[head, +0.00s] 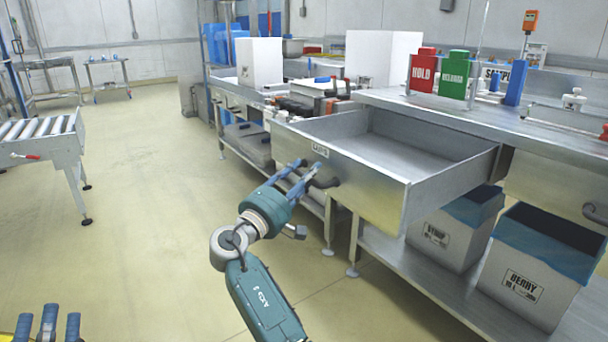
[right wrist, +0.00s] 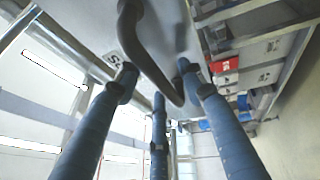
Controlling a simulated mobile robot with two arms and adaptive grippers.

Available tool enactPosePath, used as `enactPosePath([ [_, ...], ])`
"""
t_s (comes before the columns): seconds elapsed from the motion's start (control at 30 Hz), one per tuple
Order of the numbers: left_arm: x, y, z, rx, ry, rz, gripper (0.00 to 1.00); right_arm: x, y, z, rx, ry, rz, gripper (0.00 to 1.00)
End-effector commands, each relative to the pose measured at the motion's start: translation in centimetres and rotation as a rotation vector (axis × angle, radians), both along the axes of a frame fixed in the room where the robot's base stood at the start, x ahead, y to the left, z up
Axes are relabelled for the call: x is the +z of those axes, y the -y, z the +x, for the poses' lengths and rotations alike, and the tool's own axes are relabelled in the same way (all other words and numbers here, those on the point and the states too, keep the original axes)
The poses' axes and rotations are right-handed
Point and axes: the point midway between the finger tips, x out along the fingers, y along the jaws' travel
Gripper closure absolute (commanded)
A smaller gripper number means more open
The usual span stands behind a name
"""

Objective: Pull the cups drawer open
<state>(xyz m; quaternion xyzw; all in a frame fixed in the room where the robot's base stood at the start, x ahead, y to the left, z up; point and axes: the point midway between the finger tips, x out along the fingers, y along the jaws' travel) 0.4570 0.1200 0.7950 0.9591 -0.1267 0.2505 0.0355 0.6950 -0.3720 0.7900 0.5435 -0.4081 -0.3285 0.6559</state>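The cups drawer (head: 375,185) is a steel drawer standing well out from the bench, and its visible inside is empty. Its front carries a small label (head: 320,150) and a dark bar handle (head: 325,183). My right gripper (head: 306,173) is at the drawer front beside the handle. In the right wrist view the curved handle (right wrist: 150,55) runs between the spread fingers of my right gripper (right wrist: 158,85); the fingertips stand apart, and I see no clear grip on the bar. My left gripper (head: 48,322) is at the bottom left, fingers spread and empty, far from the drawer.
Under the bench are grey bins with blue liners, one marked BERRY (head: 525,283) and another bin (head: 440,237). Red (head: 423,70) and green (head: 454,75) holders stand on the bench top. A roller conveyor (head: 45,140) is at the left. The floor between is clear.

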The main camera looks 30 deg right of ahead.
Motion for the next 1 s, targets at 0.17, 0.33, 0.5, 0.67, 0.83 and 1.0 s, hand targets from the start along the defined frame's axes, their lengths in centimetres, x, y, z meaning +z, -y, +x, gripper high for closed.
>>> enactPosePath([
  [0.17,0.0,0.0,0.0,0.000,0.002,-0.001,0.65,0.1,0.0,0.0,0.001,0.001,0.000,0.61],
  [0.33,0.1,-0.1,-0.1,0.000,0.004,-0.001,0.65,-0.2,-0.9,-0.4,0.003,0.000,0.000,0.61],
  [0.5,0.1,0.0,0.0,0.000,0.003,-0.001,0.65,-0.7,-3.4,-1.6,0.003,-0.001,0.001,0.61],
  [0.67,0.1,0.0,0.0,0.000,0.002,-0.001,0.65,-1.2,-5.4,-2.8,0.002,-0.001,0.001,0.61],
  [0.83,0.1,0.0,0.0,0.000,0.002,-0.001,0.65,-1.4,-6.5,-3.3,0.001,0.000,0.000,0.61],
  [1.0,0.1,0.0,0.0,0.000,0.001,0.000,0.65,-1.4,-6.6,-3.4,0.000,0.000,0.000,0.61],
])
